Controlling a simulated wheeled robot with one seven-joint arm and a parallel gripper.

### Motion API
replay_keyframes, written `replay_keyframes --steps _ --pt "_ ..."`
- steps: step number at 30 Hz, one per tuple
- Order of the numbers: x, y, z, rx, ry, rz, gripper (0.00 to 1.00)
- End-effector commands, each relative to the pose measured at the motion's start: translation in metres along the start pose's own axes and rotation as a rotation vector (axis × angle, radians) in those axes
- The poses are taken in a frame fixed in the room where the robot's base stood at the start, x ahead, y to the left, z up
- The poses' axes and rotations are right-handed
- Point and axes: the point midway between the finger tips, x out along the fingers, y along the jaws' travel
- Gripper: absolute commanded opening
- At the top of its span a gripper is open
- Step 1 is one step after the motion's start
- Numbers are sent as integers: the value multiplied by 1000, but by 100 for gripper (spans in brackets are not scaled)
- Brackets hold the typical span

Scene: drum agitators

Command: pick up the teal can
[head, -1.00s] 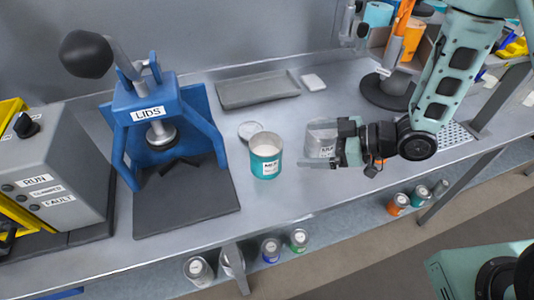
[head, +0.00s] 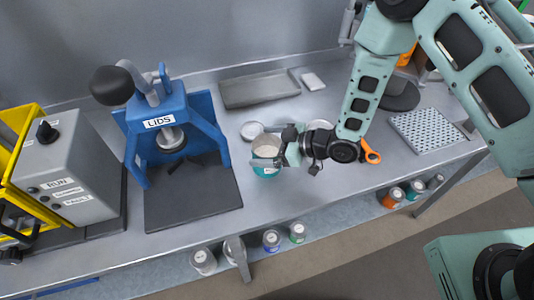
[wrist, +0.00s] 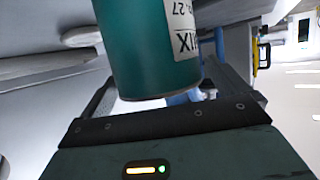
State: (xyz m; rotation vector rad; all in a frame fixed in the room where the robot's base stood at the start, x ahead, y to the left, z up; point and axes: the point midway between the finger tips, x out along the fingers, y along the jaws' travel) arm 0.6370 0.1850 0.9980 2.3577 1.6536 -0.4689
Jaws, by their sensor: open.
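The teal can (head: 266,173) stands upright on the grey bench, with a pale top and a white label. My gripper (head: 281,150) is open and has come in at the can from the right in the head view. The arm hides part of the can's right side in the head view.
A loose round lid (head: 252,130) lies behind the can. A blue lid press (head: 165,120) stands to the left. An orange-handled tool (head: 371,152) lies to the right. A shallow tray (head: 260,90) lies at the back.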

Motion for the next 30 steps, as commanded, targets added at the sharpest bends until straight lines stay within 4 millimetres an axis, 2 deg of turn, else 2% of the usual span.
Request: replay_keyframes --steps 6,8,14,15,30 --pt "1 0 0 0 0 1 100" --pt "1 0 0 0 0 1 86" --pt "1 0 0 0 0 1 30" --pt "1 1 0 -1 1 1 27" --pt "-2 1 -8 -2 2 1 27"
